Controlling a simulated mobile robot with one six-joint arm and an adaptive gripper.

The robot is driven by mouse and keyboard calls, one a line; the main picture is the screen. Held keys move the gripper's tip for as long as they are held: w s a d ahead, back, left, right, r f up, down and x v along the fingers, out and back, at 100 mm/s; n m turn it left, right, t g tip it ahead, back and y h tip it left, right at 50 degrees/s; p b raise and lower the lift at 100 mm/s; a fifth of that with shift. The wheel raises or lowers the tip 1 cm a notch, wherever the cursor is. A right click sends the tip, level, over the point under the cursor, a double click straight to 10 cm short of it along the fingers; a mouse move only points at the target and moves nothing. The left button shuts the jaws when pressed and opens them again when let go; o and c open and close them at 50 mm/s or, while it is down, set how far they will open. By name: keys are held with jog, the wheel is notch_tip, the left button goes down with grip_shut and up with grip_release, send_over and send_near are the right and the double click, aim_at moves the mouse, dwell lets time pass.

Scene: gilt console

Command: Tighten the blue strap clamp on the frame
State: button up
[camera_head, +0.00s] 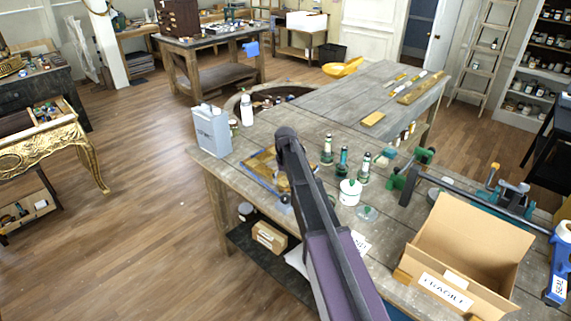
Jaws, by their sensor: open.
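The picture frame (257,164) lies flat on the near left part of the workbench, brown and gold, with a blue strap (259,181) along its near edge. A small dark grey-blue piece (285,199) sits at its near right corner; I cannot tell whether it is the clamp's tightener. My arm crosses the view and covers the frame's right side. My gripper (283,181) is largely hidden behind the arm, low over the frame's right part. It is open, and I see nothing held in it. Contact with the strap cannot be made out.
A grey metal can (212,130) and a white bottle (246,110) stand left and behind the frame. Several green-based bottles (327,150) and a white pot (350,192) stand right of my arm. An open cardboard box (462,255) is at right. The far bench top (340,100) is fairly clear.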

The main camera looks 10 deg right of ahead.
notch_tip(320, 180, up, 5)
jog(key=p, duration=0.5)
send_over(285, 198)
jog(key=shift+w+d+r, duration=0.1)
jog(key=shift+w, duration=0.05)
jog(key=shift+n, duration=0.4)
jog(key=n, duration=1.4)
jog(key=shift+n, duration=0.4)
jog(key=shift+f+b, duration=0.2)
jog(key=shift+b, duration=0.2)
notch_tip(285, 198, down, 13)
jog(key=b, duration=1.3)
jog(key=shift+f, duration=0.2)
